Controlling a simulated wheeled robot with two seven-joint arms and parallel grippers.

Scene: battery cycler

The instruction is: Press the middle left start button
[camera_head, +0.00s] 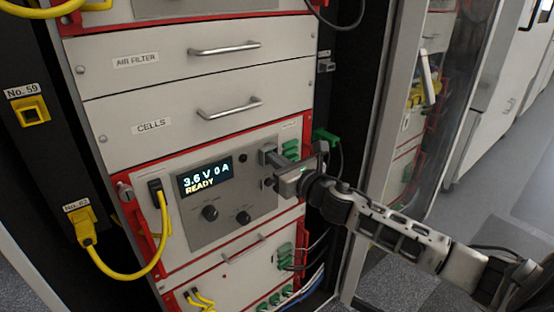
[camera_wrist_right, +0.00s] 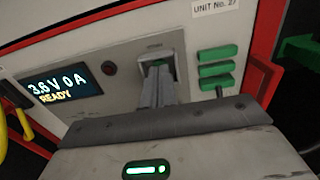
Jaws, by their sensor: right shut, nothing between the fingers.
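The cycler panel (camera_head: 232,232) has a lit display (camera_head: 205,178) reading "3.6 V 0 A READY"; the display also shows in the right wrist view (camera_wrist_right: 62,88). My right gripper (camera_head: 272,158) is shut and empty, its fingers reaching in from the right to the panel's upper right. My left gripper is not in view.
A small dark red round part (camera_wrist_right: 109,68) sits between display and housing. Green connectors (camera_wrist_right: 217,72) are close on the right. Two black knobs (camera_head: 210,212) are below the display. A yellow cable (camera_head: 163,235) loops at left. A glass door frame (camera_head: 372,120) stands right.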

